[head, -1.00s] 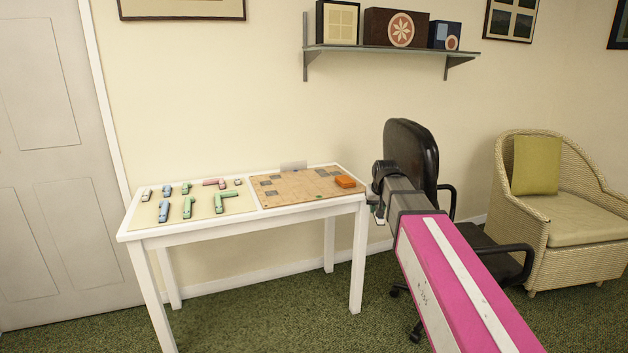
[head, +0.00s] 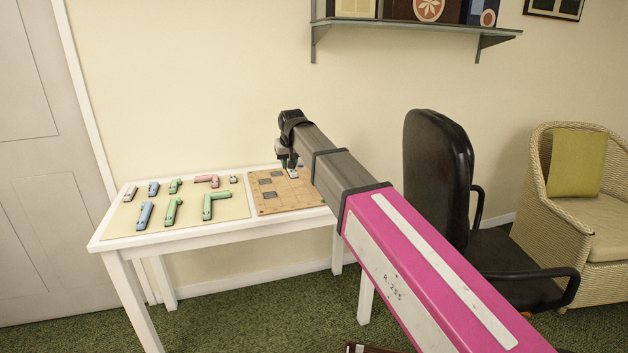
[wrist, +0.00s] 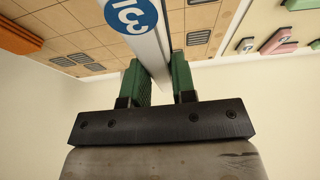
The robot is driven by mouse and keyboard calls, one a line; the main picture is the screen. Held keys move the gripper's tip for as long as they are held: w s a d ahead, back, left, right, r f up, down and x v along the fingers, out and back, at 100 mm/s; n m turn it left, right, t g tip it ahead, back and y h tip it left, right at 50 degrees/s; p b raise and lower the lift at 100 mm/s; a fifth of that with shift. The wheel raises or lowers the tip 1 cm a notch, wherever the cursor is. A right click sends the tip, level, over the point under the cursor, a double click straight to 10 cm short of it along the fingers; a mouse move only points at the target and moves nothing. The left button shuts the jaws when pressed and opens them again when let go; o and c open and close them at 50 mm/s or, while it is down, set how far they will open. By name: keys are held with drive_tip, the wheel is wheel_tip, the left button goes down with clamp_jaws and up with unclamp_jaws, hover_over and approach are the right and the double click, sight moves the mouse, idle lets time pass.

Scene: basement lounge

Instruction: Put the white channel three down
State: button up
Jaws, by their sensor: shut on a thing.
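The white channel three (wrist: 146,36) is a long white piece with a round blue label that appears upside down. My gripper (wrist: 160,82) is shut on it, with green pads on both sides. In the head view my gripper (head: 288,160) is over the far part of the tan board (head: 262,207), and a small bit of the white channel (head: 293,173) shows under it. The board also fills the upper left of the wrist view (wrist: 75,33), with dark slotted squares on it. I cannot tell whether the channel touches the board.
A cream mat (head: 180,236) with several blue, green, pink and white pieces lies left of the board on the white table (head: 165,250). An orange block (wrist: 18,36) sits at the board's edge in the wrist view. A black office chair (head: 438,165) stands to the right.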

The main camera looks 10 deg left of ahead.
drive_tip(key=w+d+f, duration=0.4)
drive_tip(key=w+d, duration=0.1)
drive_tip(key=w+d+f, duration=0.2)
drive_tip(key=w, duration=0.1)
drive_tip(key=shift+w+d+f, duration=0.15)
drive_tip(key=shift+d+f, duration=0.15)
drive_tip(key=shift+f, duration=2.1)
drive_tip(key=shift+f, duration=0.1)
drive_tip(key=o, duration=0.9)
drive_tip(key=v, duration=1.2)
drive_tip(key=shift+d, duration=0.2)
